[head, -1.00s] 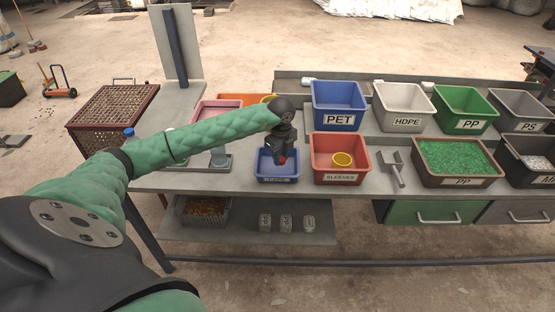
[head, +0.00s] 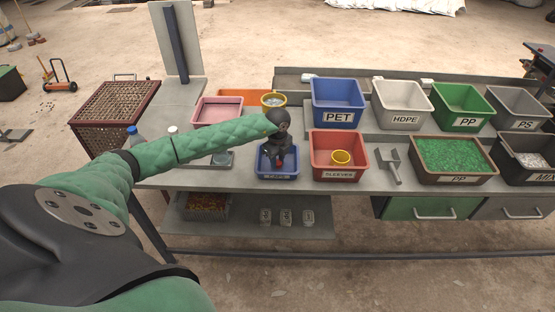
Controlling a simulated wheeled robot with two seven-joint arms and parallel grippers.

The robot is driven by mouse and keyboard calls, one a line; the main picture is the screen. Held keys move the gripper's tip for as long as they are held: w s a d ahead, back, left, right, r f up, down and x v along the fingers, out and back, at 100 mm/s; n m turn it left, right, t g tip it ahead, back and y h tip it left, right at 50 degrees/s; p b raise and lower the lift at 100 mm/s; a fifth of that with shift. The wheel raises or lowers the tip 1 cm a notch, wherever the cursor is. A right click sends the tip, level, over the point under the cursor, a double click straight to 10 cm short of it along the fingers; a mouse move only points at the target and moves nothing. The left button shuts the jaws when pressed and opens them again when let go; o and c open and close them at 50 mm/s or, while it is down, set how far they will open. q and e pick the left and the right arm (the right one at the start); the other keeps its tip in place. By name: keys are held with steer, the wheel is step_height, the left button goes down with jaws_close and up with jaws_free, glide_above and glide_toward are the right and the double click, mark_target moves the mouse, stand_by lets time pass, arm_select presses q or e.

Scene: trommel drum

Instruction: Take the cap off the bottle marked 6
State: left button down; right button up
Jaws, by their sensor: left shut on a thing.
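My left gripper (head: 278,160) points down inside the mouth of the small blue bin (head: 278,177), whose label seems to read CAPS. A small red piece, likely a cap, shows at its fingertips, and the gripper is shut on it. A bottle with a blue top (head: 133,133) and one with a white top (head: 173,130) stand at the left end of the bench, partly behind my left arm. I can read no number on either, so I cannot tell which bottle is marked 6. My right gripper is out of view.
A red SLEEVES bin (head: 318,150) with a yellow ring stands right of the blue bin. The blue PET bin (head: 338,90) and other labelled bins line the back. A scoop (head: 391,165) lies on the bench. A pink tray (head: 217,103) sits behind my arm.

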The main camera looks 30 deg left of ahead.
mark_target(278, 162)
arm_select(q)
steer(key=shift+f, duration=0.15)
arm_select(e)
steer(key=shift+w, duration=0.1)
arm_select(q)
steer(key=c, duration=1.1)
jaws_free()
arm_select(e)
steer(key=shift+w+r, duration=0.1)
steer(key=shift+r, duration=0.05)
arm_select(q)
steer(key=shift+r+b, duration=0.3)
steer(key=shift+r, duration=0.15)
steer(key=shift+r+b, duration=0.45)
steer(key=shift+r, duration=0.35)
steer(key=shift+r+b, duration=2)
steer(key=shift+r, duration=2.95)
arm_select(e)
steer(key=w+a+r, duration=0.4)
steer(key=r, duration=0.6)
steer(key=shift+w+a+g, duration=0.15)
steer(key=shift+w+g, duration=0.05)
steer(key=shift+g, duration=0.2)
